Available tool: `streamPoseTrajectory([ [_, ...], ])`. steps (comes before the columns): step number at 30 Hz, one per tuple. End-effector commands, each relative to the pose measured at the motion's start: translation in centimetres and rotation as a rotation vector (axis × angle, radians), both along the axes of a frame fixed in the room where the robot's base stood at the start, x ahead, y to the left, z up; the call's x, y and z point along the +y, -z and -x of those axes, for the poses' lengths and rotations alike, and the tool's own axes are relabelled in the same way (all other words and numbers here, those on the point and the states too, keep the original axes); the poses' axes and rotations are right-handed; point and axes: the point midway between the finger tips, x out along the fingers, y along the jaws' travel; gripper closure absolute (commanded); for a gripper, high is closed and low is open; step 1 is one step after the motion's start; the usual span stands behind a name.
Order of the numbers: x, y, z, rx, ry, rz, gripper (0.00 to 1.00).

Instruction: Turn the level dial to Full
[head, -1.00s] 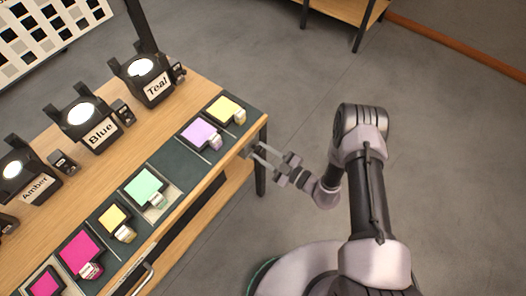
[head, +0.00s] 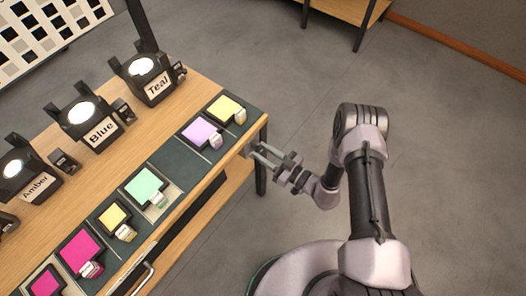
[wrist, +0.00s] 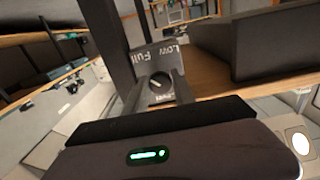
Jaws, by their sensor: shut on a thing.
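The level dial (wrist: 158,86) is a small dark round knob with a pale mark, on a grey plate (wrist: 146,60) lettered "Low" and "Full" in the wrist view. The mark sits slanted; I cannot tell exactly which label it points at. My gripper (wrist: 160,92) has one finger on each side of the knob and is shut on it. In the head view my gripper (head: 259,154) reaches the right end of the bench, where the dial itself is too small or hidden to make out.
The wooden bench (head: 205,82) carries dark lamps labelled Teal (head: 150,80), Blue (head: 84,118) and Amber (head: 28,176). Several coloured gel squares, such as a yellow one (head: 223,107), line its front edge. Grey floor (head: 290,75) lies free to the right.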

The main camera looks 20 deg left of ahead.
Motion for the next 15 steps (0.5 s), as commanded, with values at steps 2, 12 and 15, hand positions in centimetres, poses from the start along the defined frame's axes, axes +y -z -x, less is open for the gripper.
streamPoseTrajectory([
  [2,0.00,0.03,0.06,0.004,-0.001,-0.001,1.00],
  [12,0.00,0.02,0.05,0.004,-0.001,-0.002,0.61],
  [15,0.00,0.01,0.03,0.003,0.000,-0.001,0.49],
])
